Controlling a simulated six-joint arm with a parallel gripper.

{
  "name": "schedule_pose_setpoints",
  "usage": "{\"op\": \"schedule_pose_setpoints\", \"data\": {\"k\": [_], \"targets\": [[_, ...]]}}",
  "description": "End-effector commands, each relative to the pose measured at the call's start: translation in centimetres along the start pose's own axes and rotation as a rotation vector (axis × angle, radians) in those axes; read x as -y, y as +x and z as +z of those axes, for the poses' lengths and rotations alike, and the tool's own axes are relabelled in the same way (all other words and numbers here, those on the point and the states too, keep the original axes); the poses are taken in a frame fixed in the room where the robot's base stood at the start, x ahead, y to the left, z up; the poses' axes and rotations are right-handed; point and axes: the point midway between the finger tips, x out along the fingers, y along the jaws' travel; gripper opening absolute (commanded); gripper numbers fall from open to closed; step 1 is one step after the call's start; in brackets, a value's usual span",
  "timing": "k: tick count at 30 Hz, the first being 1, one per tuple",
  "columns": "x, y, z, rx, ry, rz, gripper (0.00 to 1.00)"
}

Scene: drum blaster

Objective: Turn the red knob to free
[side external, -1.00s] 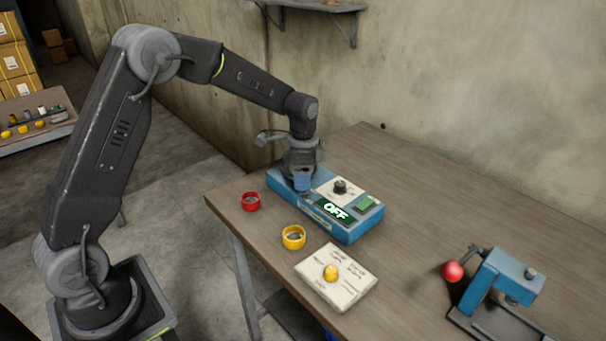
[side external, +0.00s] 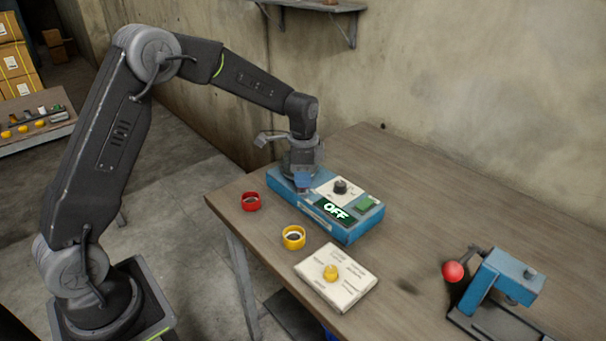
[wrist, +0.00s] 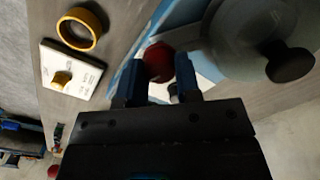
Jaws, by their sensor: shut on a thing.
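The red knob (wrist: 158,62) shows in the wrist view between the two blue fingers of my gripper (wrist: 160,82), which is shut on it. In the side view my gripper (side external: 302,181) points down at the left end of the blue box (side external: 345,235) and hides the knob there. The display (side external: 336,212) on the box's front reads OFF. A black knob (side external: 340,186) on a pale panel and a green button (side external: 365,204) are on the box's top. I cannot read the red knob's setting.
A pale plate (side external: 336,292) with a yellow knob is in front. A blue device with a red ball (side external: 453,272) stands at right. The table's back right is clear.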

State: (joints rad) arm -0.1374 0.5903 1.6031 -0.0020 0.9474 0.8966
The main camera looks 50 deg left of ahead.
Motion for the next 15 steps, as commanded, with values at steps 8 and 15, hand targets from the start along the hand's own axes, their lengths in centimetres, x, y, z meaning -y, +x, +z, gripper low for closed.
{"op": "schedule_pose_setpoints", "data": {"k": [8,15], "targets": [[0.01,-0.01,0.00,0.003,-0.148,0.000,0.07],[0.01,-0.01,0.00,0.002,-0.366,-0.001,0.07]]}}
